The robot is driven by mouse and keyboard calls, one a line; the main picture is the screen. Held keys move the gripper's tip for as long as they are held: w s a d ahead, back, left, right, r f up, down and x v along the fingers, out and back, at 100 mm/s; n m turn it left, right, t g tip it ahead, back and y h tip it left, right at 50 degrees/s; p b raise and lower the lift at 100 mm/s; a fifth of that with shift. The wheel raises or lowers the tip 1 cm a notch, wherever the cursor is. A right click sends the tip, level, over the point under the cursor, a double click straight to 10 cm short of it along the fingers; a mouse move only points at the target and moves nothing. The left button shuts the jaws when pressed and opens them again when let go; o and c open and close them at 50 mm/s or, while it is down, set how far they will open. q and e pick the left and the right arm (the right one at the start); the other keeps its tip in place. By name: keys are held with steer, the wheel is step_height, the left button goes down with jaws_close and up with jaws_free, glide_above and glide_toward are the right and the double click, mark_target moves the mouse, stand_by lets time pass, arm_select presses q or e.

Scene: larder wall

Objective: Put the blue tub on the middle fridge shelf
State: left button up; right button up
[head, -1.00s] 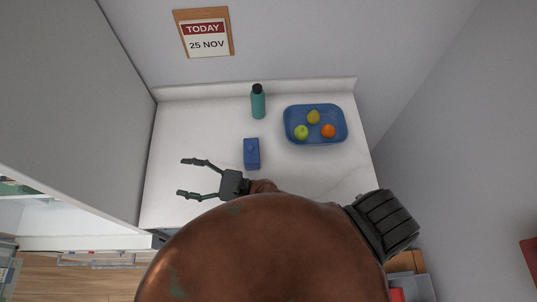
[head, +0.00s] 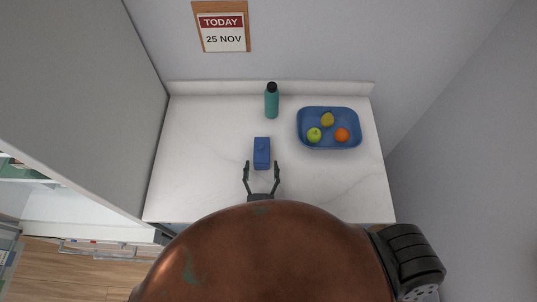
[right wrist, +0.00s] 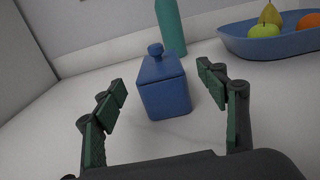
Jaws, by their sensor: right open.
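The blue tub (head: 262,155), a small box shape with a knobbed lid, stands upright on the white counter. My right gripper (head: 262,170) is open just in front of it, its fingers pointing at the tub. In the right wrist view the tub (right wrist: 165,88) lies ahead, centred between the open fingers (right wrist: 163,88) and beyond their tips, not held. At the lower left of the head view a part of the fridge (head: 25,172) shows with a pale shelf; which shelf it is I cannot tell. My left gripper is not in view.
A teal bottle (head: 272,102) with a black cap stands behind the tub. A blue tray (head: 303,141) with a green apple, a pear and an orange is to the right. A tall grey panel (head: 85,90) bounds the counter's left side. The counter's left part is clear.

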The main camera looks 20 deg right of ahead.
mark_target(262, 151)
steer(key=shift+w+d+f, duration=0.2)
steer(key=shift+w+f, duration=0.3)
steer(key=shift+w, duration=0.1)
steer(key=p+x, duration=0.2)
steer(key=x, duration=0.4)
steer(key=shift+w, duration=0.1)
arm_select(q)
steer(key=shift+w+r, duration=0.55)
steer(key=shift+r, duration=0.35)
arm_select(e)
steer(key=shift+c, duration=0.9)
steer(key=c, duration=1.3)
steer(key=shift+c, duration=1.2)
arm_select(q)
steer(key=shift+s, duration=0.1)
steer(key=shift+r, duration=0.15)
arm_select(e)
steer(key=shift+r, duration=0.15)
